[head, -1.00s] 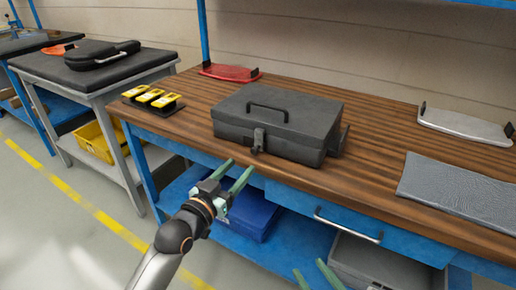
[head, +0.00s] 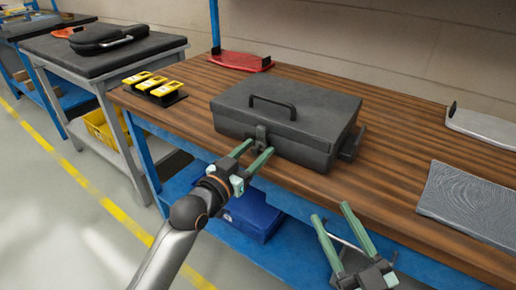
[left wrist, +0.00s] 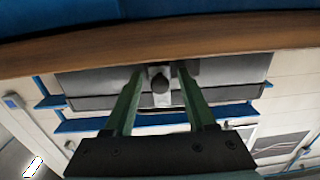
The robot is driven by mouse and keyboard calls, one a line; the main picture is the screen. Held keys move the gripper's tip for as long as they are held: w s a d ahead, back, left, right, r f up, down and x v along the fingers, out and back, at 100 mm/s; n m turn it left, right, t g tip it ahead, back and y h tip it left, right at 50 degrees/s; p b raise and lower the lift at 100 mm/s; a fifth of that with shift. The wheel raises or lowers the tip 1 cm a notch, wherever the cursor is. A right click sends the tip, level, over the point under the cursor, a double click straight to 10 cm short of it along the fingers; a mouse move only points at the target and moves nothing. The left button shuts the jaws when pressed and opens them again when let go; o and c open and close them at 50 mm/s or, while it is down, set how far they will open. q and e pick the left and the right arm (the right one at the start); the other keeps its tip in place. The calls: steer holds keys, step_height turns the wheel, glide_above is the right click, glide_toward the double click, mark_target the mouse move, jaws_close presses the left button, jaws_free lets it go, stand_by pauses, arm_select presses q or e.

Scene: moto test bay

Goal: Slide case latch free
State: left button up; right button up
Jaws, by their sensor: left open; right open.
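A closed dark grey case (head: 285,118) with a top handle sits on the wooden workbench. Its latch (head: 261,135) is on the front face, near the left half. The latch also shows in the left wrist view (left wrist: 160,80) with a dark round knob. My left gripper (head: 255,153) is open, with its green fingers pointing at the case front. In the left wrist view its fingertips (left wrist: 158,72) appear one on each side of the latch; contact cannot be told. My right gripper (head: 334,220) is open and empty in front of the bench edge, apart from the case.
The wooden bench top (head: 390,150) is clear right of the case up to a grey mat (head: 470,200). Yellow devices (head: 153,84) lie on a black holder at left. A red tray (head: 240,61) and a white tray (head: 485,127) stand behind. A blue bin (head: 252,215) is below.

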arm_select(q)
jaws_close()
stand_by(0.5)
stand_by(1.0)
